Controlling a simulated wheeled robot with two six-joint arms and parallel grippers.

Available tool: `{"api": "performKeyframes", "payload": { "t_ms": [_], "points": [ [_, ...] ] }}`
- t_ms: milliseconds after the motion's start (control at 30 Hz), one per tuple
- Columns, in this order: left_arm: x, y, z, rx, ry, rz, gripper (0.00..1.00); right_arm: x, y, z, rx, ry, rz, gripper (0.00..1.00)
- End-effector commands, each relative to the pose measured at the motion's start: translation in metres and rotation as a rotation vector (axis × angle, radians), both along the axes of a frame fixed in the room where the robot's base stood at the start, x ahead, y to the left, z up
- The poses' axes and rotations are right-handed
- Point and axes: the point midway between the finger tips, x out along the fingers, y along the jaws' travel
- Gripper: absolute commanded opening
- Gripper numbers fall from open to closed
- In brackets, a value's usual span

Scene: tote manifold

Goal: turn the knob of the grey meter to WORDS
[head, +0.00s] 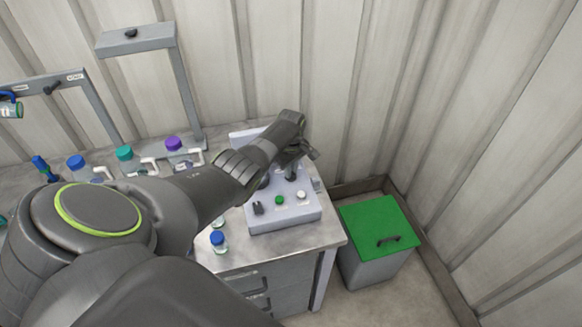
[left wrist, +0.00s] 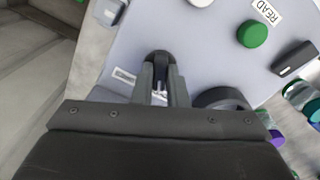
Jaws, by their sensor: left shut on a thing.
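The grey meter (head: 284,216) is a pale box on the bench top, with a sloped face carrying buttons and dark controls. My left gripper (head: 292,170) reaches over it from the left and hides part of its face. In the left wrist view my left gripper (left wrist: 161,88) is shut on a small black knob (left wrist: 159,59) on the meter's pale face (left wrist: 190,35). A small white label (left wrist: 124,76) lies beside the knob; its text is too small to read. My right gripper is not in view.
The meter has a green button (head: 279,200), a white button (head: 301,195) and a dark switch (head: 258,209). A READ label (left wrist: 267,11) shows close up. Capped bottles, one blue-capped (head: 219,242), stand left. A green-lidded bin (head: 380,228) stands right of the bench.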

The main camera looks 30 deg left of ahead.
Motion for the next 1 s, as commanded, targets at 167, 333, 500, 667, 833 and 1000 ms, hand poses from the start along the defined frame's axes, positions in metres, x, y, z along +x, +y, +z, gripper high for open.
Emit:
{"api": "performKeyframes", "payload": {
  "t_ms": [167, 333, 500, 667, 833, 1000],
  "points": [
    [0.0019, 0.0012, 0.0027, 0.004, -0.006, 0.052, 0.0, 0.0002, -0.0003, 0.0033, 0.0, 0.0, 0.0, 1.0],
    [0.0019, 0.0014, 0.0022, 0.004, -0.005, 0.074, 0.0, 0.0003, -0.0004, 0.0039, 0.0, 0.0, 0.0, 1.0],
    [0.0019, 0.0015, 0.0021, 0.004, -0.006, 0.078, 0.0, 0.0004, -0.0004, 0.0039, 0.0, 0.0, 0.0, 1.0],
    [0.002, 0.0016, 0.0022, 0.005, -0.006, 0.078, 0.0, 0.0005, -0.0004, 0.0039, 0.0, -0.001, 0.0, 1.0],
    [0.0017, 0.0015, 0.0019, 0.004, -0.005, 0.077, 0.28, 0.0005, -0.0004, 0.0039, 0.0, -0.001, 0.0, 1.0],
    [0.001, 0.0009, 0.0011, 0.002, -0.004, 0.077, 0.35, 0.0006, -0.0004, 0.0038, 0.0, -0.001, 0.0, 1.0]
  ]
}}
